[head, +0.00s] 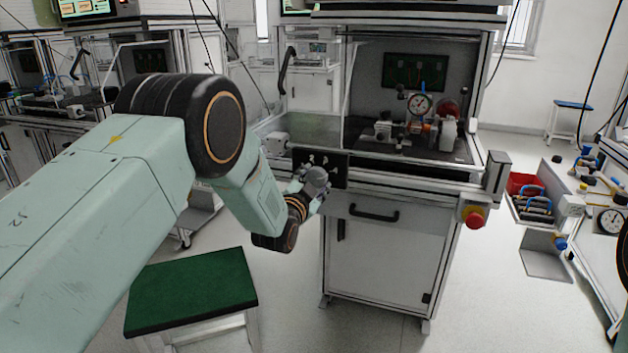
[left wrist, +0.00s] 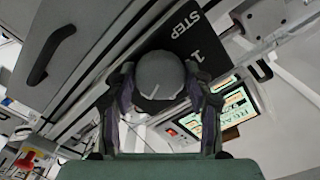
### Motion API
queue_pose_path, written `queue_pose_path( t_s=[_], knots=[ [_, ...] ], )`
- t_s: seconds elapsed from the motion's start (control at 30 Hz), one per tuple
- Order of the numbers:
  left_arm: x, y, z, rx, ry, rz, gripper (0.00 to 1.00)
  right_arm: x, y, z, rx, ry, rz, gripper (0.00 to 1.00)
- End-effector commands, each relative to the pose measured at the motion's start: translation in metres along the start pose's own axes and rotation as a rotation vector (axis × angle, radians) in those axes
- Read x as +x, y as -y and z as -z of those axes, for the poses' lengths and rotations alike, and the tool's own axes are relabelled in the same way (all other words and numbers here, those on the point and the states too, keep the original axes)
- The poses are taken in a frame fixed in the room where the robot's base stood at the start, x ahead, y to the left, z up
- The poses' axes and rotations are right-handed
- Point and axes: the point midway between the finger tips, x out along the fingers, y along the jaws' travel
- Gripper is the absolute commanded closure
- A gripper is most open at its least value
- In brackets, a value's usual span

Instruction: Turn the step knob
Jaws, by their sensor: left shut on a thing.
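The step knob (left wrist: 160,78) is a round grey knob with a pale pointer line, on a black panel (left wrist: 182,36) marked "STEP" and "1" in white. In the left wrist view the fingers of my left gripper (left wrist: 163,100) stand on both sides of the knob and are shut on it. In the head view the knob (head: 316,178) and the black panel (head: 333,168) are at the front left of the test bench, with my left gripper (head: 311,190) at the knob. The gripper partly covers the panel. My right gripper is not in view.
The test bench (head: 450,190) has a drawer handle (head: 374,213) and a red stop button (head: 474,218) at its front right. A green-topped stool (head: 192,288) stands below my left arm. A red bin (head: 522,184) is at the right. Floor in front of the bench is clear.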

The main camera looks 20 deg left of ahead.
Motion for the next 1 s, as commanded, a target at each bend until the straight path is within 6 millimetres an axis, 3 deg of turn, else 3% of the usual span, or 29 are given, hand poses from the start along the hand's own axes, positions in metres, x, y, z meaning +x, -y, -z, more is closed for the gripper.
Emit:
queue_pose_path(
  t_s=[0.53,0.57,0.8,1.0],
  knots=[
    [-0.0002,-0.0004,-0.0006,0.026,0.001,-0.001,0.80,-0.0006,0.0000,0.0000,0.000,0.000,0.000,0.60],
    [-0.0002,-0.0004,-0.0006,0.026,0.001,-0.001,0.47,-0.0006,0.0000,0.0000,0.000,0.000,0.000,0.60],
    [-0.0002,-0.0002,-0.0004,0.025,0.001,0.000,0.26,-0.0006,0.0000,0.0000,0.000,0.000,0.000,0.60],
    [-0.0001,-0.0001,-0.0002,0.024,0.000,0.000,0.25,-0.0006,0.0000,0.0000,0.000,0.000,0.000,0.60]
  ],
)
